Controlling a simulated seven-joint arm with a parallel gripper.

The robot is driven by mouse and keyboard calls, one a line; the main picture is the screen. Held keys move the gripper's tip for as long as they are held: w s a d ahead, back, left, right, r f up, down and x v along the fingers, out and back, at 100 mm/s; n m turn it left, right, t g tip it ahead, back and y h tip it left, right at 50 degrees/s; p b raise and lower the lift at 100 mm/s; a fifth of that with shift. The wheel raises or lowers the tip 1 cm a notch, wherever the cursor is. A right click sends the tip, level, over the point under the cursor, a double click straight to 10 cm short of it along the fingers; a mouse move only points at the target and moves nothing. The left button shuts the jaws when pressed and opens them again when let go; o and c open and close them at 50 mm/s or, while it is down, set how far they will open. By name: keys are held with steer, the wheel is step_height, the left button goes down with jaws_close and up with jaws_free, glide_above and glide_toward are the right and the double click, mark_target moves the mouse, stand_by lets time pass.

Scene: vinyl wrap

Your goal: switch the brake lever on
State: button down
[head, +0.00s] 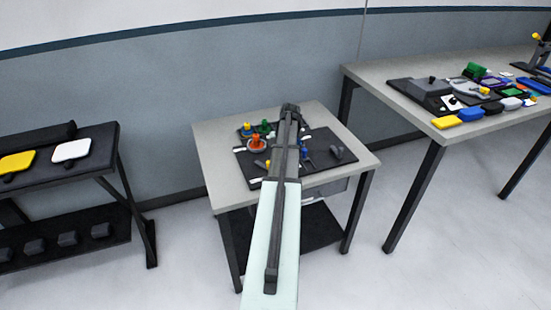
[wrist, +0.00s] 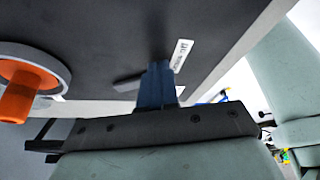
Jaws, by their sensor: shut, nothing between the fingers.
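My gripper (wrist: 158,68) shows in the wrist view as blue fingers, shut with nothing between them, over the dark panel board (wrist: 95,30). A small dark flat piece (wrist: 128,83) lies just left of the fingertips; I cannot tell whether it is the brake lever or whether the fingers touch it. A white label (wrist: 182,54) with print too small to read lies right of the fingertips. In the head view, the board (head: 318,134) lies on a small grey table, and my arm covers its middle. A grey lever-like part (head: 337,153) stands at its right.
An orange knob in a grey ring (wrist: 22,95) is left of my gripper; it also shows in the head view (head: 256,144). Green (head: 265,127) and blue-yellow (head: 247,129) knobs stand behind it. A cluttered table (head: 400,75) is at right, a black bench (head: 100,150) at left.

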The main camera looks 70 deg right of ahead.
mark_target(264, 175)
steer(key=a+m+t, duration=0.1)
steer(key=a+m, duration=0.1)
steer(key=m, duration=0.1)
steer(key=shift+s+a+h, duration=0.15)
steer(key=shift+h, duration=0.15)
steer(key=shift+a+m+t+h, duration=0.3)
steer(key=shift+a+m, duration=0.4)
steer(key=shift+m, duration=0.4)
steer(key=shift+w+a, duration=0.45)
steer(key=shift+a, duration=0.15)
steer(key=shift+w+a, duration=0.15)
steer(key=s+d, duration=0.1)
steer(key=s, duration=0.1)
steer(key=s+d, duration=0.1)
steer(key=shift+s+d, duration=0.35)
steer(key=shift+d, duration=0.05)
steer(key=v, duration=1)
steer(key=shift+a, duration=0.3)
steer(key=shift+w, duration=0.1)
